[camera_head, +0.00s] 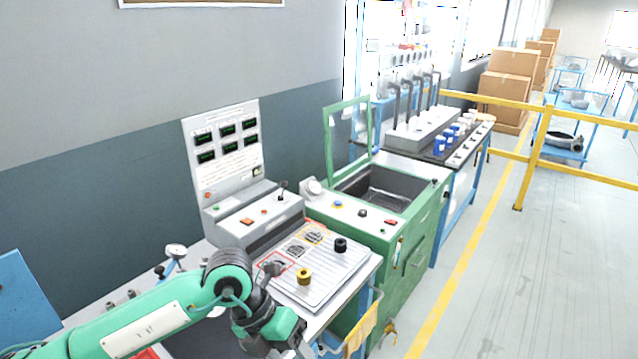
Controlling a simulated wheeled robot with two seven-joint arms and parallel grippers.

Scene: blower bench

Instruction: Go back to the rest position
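My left arm reaches in from the left, green with dark joints, its elbow raised over the front of the bench (215,247). My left gripper (304,348) is at the bottom edge, largely cut off, near the front corner of the bench. Its fingers do not show clearly, so I cannot tell whether it is open or holds anything. My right gripper is not in view.
A grey control console with displays (226,143) stands at the back of the bench. A green machine with a raised framed lid (348,137) adjoins on the right. Beyond it is a table with blue parts (440,146). Open floor (485,300) lies right, with yellow railing (531,160).

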